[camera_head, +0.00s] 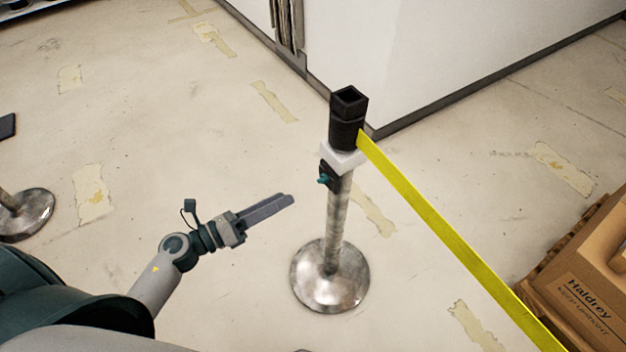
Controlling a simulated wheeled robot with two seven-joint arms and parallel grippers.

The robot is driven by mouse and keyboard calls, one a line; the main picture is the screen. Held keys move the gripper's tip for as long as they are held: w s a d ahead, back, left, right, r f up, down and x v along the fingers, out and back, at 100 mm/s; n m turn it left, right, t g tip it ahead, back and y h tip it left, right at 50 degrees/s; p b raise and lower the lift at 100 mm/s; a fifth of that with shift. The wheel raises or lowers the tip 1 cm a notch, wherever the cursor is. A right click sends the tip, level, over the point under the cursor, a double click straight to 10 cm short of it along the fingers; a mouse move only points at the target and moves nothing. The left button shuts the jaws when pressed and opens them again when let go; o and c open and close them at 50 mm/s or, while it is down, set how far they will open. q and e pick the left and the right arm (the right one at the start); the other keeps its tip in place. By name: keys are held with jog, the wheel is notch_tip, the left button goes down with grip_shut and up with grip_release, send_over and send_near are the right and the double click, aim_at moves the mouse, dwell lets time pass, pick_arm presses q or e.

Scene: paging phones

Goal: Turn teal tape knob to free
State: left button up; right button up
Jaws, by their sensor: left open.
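The teal tape knob (324,179) is a small piece on a dark mount at the left side of a metal stanchion post (338,221). A white collar (342,159) and a black square head (348,118) sit above it. A yellow tape (440,230) runs from the head down to the lower right. My left gripper (291,200) is left of the post, a little lower in the picture than the knob, with its fingers pointing right toward the post. It is open, empty and apart from the knob. My right gripper is not in view.
The round metal base (329,277) stands on the pale, patched floor. A cardboard box (590,290) sits at the lower right. A white wall block (400,50) stands behind the post. Another stanchion base (25,215) is at the left edge. The floor between is clear.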

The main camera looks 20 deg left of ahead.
aim_at(318, 181)
pick_arm(q)
jog(key=p+x, duration=0.1)
jog(key=x, duration=0.9)
jog(key=shift+w+d+p, duration=0.1)
jog(key=shift+p, duration=0.2)
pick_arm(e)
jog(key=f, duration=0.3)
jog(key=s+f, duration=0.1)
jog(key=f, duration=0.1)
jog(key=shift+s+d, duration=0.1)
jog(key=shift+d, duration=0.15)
pick_arm(q)
jog(key=c, duration=1.1)
